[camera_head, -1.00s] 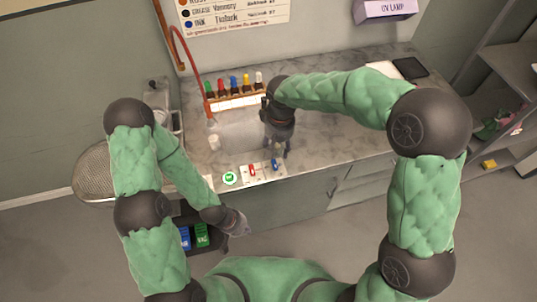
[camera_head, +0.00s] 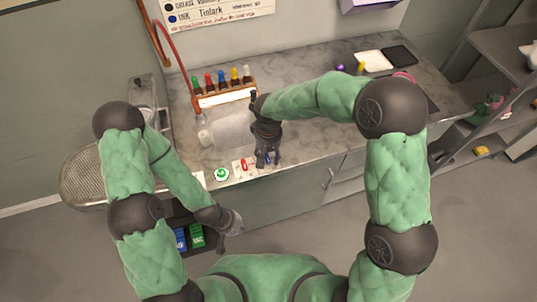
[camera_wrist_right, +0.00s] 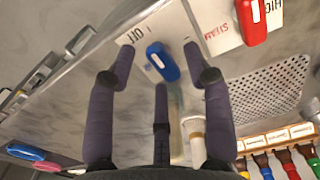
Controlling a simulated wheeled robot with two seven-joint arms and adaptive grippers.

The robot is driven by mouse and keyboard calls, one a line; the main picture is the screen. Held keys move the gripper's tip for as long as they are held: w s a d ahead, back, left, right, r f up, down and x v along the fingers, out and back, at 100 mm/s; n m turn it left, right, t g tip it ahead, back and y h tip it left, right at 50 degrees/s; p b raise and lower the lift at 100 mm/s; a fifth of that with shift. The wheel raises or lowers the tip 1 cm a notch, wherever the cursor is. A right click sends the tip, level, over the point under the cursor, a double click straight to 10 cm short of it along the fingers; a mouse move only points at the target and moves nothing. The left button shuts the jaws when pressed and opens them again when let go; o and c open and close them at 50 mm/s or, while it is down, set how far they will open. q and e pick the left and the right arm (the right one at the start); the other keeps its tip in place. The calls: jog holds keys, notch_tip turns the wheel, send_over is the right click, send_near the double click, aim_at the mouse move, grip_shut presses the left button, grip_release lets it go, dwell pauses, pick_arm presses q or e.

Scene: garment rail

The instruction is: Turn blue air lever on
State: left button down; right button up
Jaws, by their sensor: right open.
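The blue lever (camera_wrist_right: 162,61) sits on a white labelled plate at the counter's front edge, with "OFF" lettering partly visible beside it. In the head view the blue lever (camera_head: 268,159) is mostly hidden by my right gripper (camera_head: 267,158). In the right wrist view, my right gripper (camera_wrist_right: 157,55) is open, with fingers on either side of the lever. I cannot tell whether any finger touches it. My left gripper (camera_head: 234,224) hangs low in front of the counter, away from the lever; its finger state is unclear.
A rack of coloured bottles (camera_head: 225,94) stands behind. The counter (camera_head: 310,130) to the right is mostly clear.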

grip_shut()
